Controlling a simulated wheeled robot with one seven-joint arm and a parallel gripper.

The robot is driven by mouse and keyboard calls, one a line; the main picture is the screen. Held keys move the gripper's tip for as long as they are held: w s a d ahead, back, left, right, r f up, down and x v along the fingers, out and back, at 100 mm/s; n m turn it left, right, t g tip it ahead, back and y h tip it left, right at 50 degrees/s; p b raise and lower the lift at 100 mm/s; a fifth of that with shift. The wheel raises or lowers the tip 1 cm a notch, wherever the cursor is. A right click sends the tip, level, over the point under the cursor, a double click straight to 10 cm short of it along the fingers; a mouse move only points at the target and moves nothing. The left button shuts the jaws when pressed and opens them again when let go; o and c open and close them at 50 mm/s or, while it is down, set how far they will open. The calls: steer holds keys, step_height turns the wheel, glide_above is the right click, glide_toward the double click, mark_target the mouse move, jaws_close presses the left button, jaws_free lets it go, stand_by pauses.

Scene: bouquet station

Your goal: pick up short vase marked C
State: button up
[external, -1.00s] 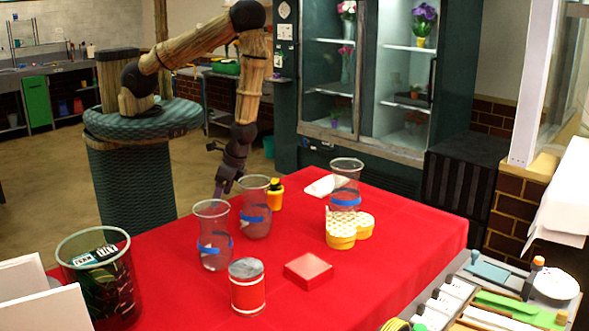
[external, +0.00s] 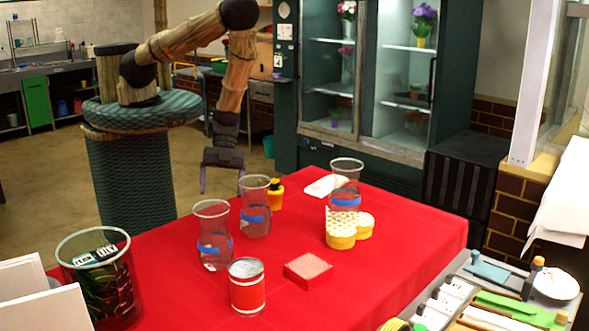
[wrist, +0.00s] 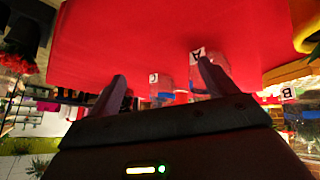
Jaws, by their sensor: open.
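Three clear vases with blue bands stand upright on the red table: one at front left (external: 212,250), one in the middle (external: 256,222), one at the back right (external: 345,185). Their letters are not readable in the external view. In the wrist view, tag C (wrist: 153,78) shows between my fingers, tag A (wrist: 197,54) is by the right finger, and tag B (wrist: 288,92) is far right. The vase bodies are faint there. My gripper (external: 222,184) is open and empty, fingers pointing down, behind and above the front-left and middle vases, apart from them.
A red-labelled can (external: 247,292), a red box (external: 308,270) and a yellow heart-shaped box (external: 342,241) are on the table. A dark bin (external: 105,285) is at left. The table's front right is clear.

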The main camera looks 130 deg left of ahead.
steer(key=d+t+h, duration=0.1)
steer(key=d, duration=0.1)
steer(key=w+d+f+t+h+b, duration=0.1)
steer(key=d, duration=0.1)
steer(key=d+m+t+h+b, duration=0.1)
steer(key=d, duration=0.2)
steer(key=shift+w+d+f+t, duration=0.1)
steer(key=shift+w+f+t, duration=0.05)
steer(key=shift+w+t, duration=0.15)
steer(key=shift+w+d+r+n+t+y+b, duration=0.15)
steer(key=shift+w+d+r+n+t+b, duration=0.3)
steer(key=shift+t, duration=0.85)
steer(key=shift+w+d+r+n+t+y+b, duration=0.2)
steer(key=shift+r+t+b, duration=0.5)
steer(key=shift+t, duration=0.6)
steer(key=shift+w+d+r+n+t+y+b, duration=0.2)
steer(key=shift+w+r+t+b, duration=0.3)
steer(key=shift+t, duration=0.8)
